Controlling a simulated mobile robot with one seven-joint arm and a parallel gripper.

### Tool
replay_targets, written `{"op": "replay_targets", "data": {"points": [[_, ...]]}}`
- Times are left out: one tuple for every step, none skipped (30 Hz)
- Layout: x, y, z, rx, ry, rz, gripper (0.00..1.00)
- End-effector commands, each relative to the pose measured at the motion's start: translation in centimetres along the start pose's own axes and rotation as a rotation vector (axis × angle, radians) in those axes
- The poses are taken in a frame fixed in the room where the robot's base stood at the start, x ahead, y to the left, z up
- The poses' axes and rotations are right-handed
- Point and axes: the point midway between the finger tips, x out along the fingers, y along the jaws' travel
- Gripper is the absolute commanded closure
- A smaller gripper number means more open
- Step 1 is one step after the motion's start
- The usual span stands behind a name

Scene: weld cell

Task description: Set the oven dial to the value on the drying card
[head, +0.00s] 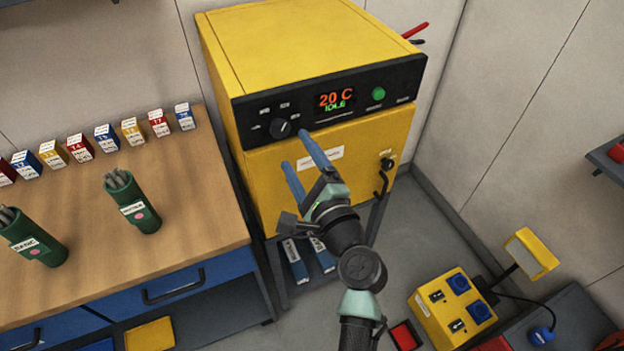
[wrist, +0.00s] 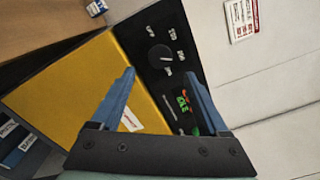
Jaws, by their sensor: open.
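The yellow oven (head: 320,40) stands at the back. Its black panel carries a dark round dial (head: 280,128) with small white labels around it, too small to read. The panel display (head: 334,100) reads "20 C" and "IDLE". The dial (wrist: 159,56) also shows in the wrist view, just beyond and between the fingertips. My gripper (head: 294,148) is open and empty in front of the oven, close to the dial; contact is not visible. A white card with red print (wrist: 243,18) hangs on the wall in the wrist view; its text is unreadable and I cannot tell if it is the drying card.
A green button (head: 379,93) is on the panel, right of the display. The oven door has a handle (head: 381,183). A wooden bench (head: 70,195) at left holds green rod canisters (head: 133,203) and several small boxes (head: 107,138). A yellow socket box (head: 450,308) stands at lower right.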

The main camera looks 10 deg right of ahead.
Motion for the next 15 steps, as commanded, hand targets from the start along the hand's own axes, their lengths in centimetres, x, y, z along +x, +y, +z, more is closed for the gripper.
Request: {"op": "replay_targets", "data": {"points": [[-1.2,0.2,-0.2,-0.001,0.003,0.0,0.22],[-1.8,0.3,-0.2,-0.001,0.003,0.001,0.22],[-2.5,0.3,-0.2,-0.001,0.002,0.001,0.22],[-3.0,0.2,-0.2,0.0,0.002,0.0,0.22],[-3.5,0.2,-0.1,0.0,0.002,0.0,0.22],[-4.1,0.2,-0.1,0.0,0.002,0.001,0.22],[-4.5,0.2,-0.1,0.0,0.002,0.0,0.22],[-4.9,0.2,-0.1,0.0,0.002,0.0,0.22],[-5.3,0.2,-0.1,0.0,0.002,0.0,0.22],[-5.6,0.1,-0.1,0.0,0.002,-0.001,0.22],[-5.8,0.1,-0.1,0.0,0.002,0.0,0.22],[-6.0,0.1,-0.1,0.0,0.001,0.0,0.22],[-6.1,0.1,-0.1,0.0,0.001,0.001,0.22],[-6.2,0.1,0.0,0.0,0.001,0.001,0.22],[-6.3,0.0,0.0,0.0,0.001,0.0,0.22]]}}
